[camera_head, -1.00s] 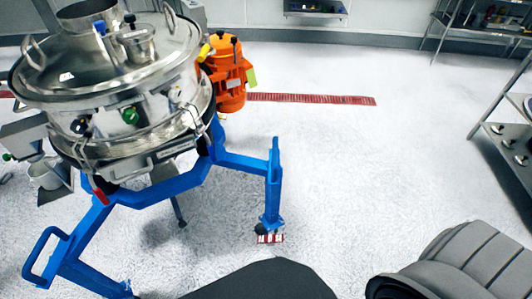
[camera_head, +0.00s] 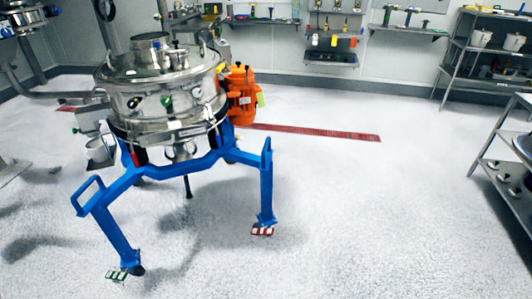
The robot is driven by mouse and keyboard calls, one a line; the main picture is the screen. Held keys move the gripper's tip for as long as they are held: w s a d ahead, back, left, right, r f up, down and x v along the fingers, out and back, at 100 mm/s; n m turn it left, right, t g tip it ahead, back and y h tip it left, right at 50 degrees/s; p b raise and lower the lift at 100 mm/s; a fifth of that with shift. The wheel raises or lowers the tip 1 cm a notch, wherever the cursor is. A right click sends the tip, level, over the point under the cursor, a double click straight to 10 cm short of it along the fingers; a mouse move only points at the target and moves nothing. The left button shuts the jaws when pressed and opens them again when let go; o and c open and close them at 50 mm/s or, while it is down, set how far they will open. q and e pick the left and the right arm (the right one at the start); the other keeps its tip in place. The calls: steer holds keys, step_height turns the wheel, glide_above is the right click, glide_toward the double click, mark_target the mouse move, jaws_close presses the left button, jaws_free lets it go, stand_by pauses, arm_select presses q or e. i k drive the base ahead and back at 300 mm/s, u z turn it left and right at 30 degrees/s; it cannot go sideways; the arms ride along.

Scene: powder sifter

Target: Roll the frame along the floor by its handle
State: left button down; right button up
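The blue frame (camera_head: 160,172) stands on the pale floor and carries a round steel sifter (camera_head: 165,95) with an orange motor (camera_head: 240,95) at its right side. Its loop-shaped handle (camera_head: 88,194) sticks out at the frame's left front leg. The left front leg ends at a dark caster with a green-and-white pedal (camera_head: 118,275). The right front leg ends at a red-and-white pedal (camera_head: 262,231). The rear of the frame is partly hidden behind the sifter. Neither of my grippers shows in this view.
A red floor grate (camera_head: 320,132) runs behind the frame. A metal shelf rack (camera_head: 505,165) stands at the right edge, and another rack (camera_head: 480,60) stands at the back right. Other steel equipment (camera_head: 22,22) is at the upper left. The floor in front and to the right is clear.

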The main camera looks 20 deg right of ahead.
mark_target(231, 152)
steer(key=u, duration=0.75)
steer(key=i, duration=1.5)
steer(key=z, duration=0.45)
